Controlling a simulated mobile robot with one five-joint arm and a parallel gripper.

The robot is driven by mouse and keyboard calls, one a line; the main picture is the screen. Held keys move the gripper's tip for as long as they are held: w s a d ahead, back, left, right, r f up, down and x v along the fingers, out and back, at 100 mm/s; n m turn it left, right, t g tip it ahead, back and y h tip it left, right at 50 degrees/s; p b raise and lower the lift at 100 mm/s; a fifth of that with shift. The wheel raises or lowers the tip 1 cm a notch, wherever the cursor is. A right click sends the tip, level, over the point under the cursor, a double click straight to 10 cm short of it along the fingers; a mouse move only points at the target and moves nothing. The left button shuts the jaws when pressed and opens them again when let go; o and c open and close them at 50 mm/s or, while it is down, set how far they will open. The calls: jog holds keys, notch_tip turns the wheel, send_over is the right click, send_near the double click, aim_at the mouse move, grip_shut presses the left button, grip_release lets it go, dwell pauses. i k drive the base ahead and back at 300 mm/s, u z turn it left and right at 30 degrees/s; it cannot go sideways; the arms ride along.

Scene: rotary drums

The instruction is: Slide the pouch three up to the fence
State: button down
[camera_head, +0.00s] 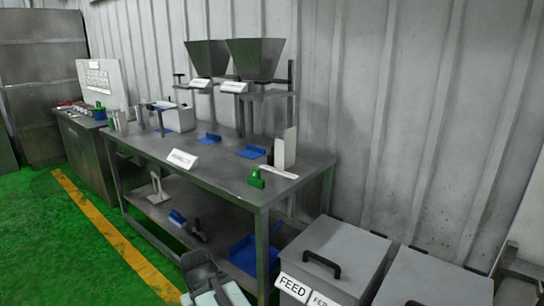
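I cannot pick out a pouch labelled three in this view. A white upright plate (285,148) stands near the right end of the steel workbench (225,178). A thin pale flat strip (279,172) lies at its foot. I cannot tell whether the plate is the fence or the strip a pouch. Grey and pale parts at the bottom edge look like my own arm. They are well below and in front of the bench top, and no gripper fingers can be made out.
A green block (256,178), blue trays (251,152) and a white sign (182,159) sit on the bench. Two grey hoppers (254,58) stand at its back. Lidded feed bins (333,258) stand at lower right. Green floor at left is clear.

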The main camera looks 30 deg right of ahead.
aim_at(284, 144)
jog(key=u, duration=0.2)
jog(key=i, duration=1.3)
jog(key=z, duration=0.65)
